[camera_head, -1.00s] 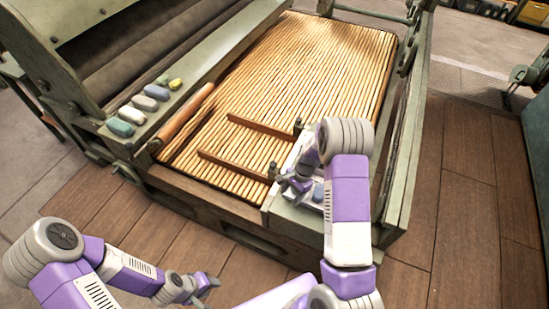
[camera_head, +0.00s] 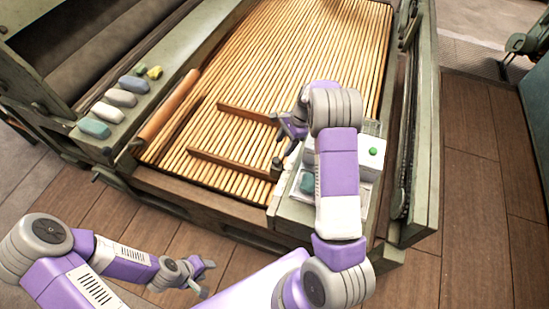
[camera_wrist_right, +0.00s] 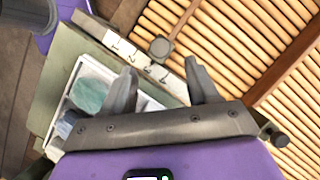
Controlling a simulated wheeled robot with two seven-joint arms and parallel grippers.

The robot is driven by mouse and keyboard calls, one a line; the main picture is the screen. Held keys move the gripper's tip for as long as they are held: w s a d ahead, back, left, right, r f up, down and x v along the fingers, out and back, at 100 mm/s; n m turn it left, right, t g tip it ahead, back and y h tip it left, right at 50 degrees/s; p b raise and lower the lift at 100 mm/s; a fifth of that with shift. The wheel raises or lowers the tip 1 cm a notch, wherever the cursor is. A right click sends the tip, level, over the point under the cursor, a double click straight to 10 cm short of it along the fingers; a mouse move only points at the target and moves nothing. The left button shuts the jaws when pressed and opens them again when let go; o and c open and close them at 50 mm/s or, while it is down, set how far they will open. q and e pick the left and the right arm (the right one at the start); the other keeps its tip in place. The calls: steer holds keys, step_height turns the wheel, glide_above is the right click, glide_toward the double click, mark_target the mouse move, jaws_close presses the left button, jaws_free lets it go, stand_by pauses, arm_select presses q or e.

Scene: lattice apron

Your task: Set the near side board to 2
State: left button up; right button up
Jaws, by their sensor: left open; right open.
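The near side board (camera_head: 234,164) is a brown wooden strip lying across the slatted apron (camera_head: 300,60). Its dark end knob (camera_head: 277,166) is at the right, by the pale edge of the frame. In the right wrist view this knob (camera_wrist_right: 160,48) appears just beyond and between my fingertips, apart from them. The far side board (camera_head: 247,115) lies parallel behind. My right gripper (camera_wrist_right: 161,70) is open and empty above the frame edge. My left gripper (camera_head: 204,278) is open, low in front of the machine.
A white tray with a teal lump (camera_wrist_right: 90,92) is under my right arm. A white box with a green button (camera_head: 372,152) stands right of that arm. Several coloured blocks (camera_head: 122,97) line the left ledge, beside a wooden roller (camera_head: 168,110).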

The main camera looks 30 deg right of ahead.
mark_target(276, 160)
steer(key=b+x, duration=0.2)
steer(key=x, duration=0.5)
steer(key=shift+a+f, duration=0.1)
steer(key=shift+f, duration=0.3)
jaws_close()
